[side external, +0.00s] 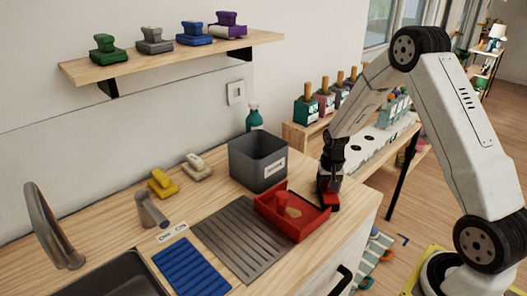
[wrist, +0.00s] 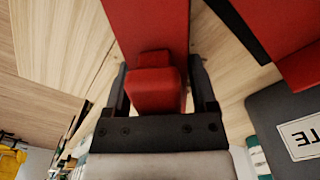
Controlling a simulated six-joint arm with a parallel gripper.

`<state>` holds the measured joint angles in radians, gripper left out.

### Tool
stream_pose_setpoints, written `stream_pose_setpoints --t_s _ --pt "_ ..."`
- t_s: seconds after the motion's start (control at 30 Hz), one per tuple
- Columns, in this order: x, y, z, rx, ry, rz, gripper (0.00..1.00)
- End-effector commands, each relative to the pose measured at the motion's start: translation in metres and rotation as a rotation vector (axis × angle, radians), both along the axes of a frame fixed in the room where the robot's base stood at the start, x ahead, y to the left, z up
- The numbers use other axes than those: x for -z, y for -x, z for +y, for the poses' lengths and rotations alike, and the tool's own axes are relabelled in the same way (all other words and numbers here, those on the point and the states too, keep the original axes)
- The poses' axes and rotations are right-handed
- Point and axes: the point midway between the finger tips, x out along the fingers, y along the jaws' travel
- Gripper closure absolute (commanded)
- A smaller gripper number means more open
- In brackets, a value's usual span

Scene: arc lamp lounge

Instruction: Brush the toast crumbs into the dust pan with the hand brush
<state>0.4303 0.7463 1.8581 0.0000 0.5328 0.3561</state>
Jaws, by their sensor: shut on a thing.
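My gripper (side external: 327,184) is at the right end of the counter, shut on the red hand brush (side external: 329,202). In the wrist view the brush's red grip (wrist: 154,92) sits between my two dark fingers, and its body extends away beyond them. The red dust pan (side external: 262,212) lies on the counter just left of the brush; a red part of it shows at the upper right of the wrist view (wrist: 275,28). A tan patch (side external: 293,212) shows in the pan; I cannot tell if it is crumbs. No crumbs are discernible on the bare wood.
A grey labelled bin (side external: 258,162) stands behind the pan. A grey ribbed mat (side external: 238,240) and a blue ribbed mat (side external: 190,268) lie left of it, near the sink and tap (side external: 50,230). Yellow and cream brushes (side external: 180,178) lie by the wall. A shelf (side external: 170,58) hangs above.

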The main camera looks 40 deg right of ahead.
Motion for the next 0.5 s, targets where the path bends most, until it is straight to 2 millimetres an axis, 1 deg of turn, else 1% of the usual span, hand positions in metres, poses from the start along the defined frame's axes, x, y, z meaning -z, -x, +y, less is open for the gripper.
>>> stream_pose_setpoints --t_s 0.03,0.5 --pt "0.001 0.004 0.000 0.000 -0.002 0.005 0.74" --pt "0.000 0.034 0.001 0.001 -0.003 0.007 0.74"
